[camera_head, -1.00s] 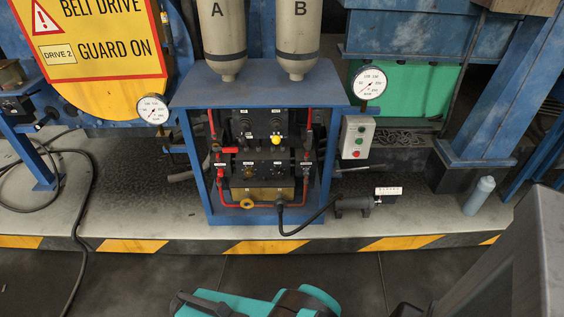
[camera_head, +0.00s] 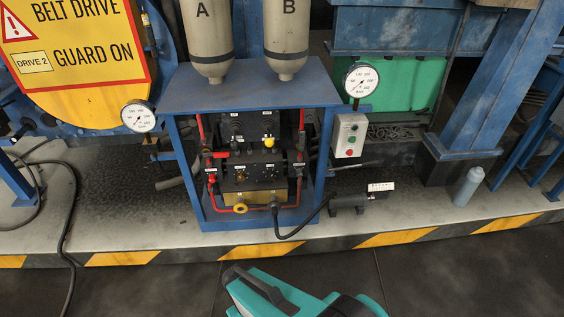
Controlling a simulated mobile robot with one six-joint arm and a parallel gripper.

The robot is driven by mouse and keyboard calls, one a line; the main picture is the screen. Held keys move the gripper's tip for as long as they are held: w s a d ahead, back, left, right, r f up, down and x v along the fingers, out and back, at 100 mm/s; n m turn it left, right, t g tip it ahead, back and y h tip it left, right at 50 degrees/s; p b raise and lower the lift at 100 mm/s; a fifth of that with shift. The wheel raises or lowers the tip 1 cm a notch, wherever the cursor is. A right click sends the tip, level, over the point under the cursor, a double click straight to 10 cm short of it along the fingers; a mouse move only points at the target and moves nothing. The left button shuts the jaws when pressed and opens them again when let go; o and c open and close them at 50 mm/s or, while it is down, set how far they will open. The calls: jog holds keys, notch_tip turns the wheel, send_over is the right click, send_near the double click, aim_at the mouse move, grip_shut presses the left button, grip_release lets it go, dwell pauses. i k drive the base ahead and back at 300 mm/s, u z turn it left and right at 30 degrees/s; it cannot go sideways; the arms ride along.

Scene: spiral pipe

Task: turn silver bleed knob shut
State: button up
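A blue-framed hydraulic cabinet (camera_head: 256,75) stands ahead on a raised ledge. Inside it are a black upper panel (camera_head: 235,127) and a black lower panel (camera_head: 255,171) with small fittings. The lower panel carries a brass-coloured fitting (camera_head: 239,175) on the left and a small dark fitting with bright glints (camera_head: 271,170) on the right. No knob is clearly silver at this size, so I cannot tell which is the bleed knob or how far it is turned.
A yellow knob (camera_head: 268,142), a red knob (camera_head: 211,178) and a yellow ring (camera_head: 240,208) are close by. Tanks A (camera_head: 208,40) and B (camera_head: 287,40) stand above. A black hose (camera_head: 292,234) loops out front. Striped ledge edge (camera_head: 262,251) borders the floor.

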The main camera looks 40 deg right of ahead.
aim_at(298, 174)
jog(key=z, duration=0.8)
jog(key=k, duration=0.95)
jog(key=u, duration=0.05)
jog(key=i, duration=0.8)
jog(key=z, duration=0.05)
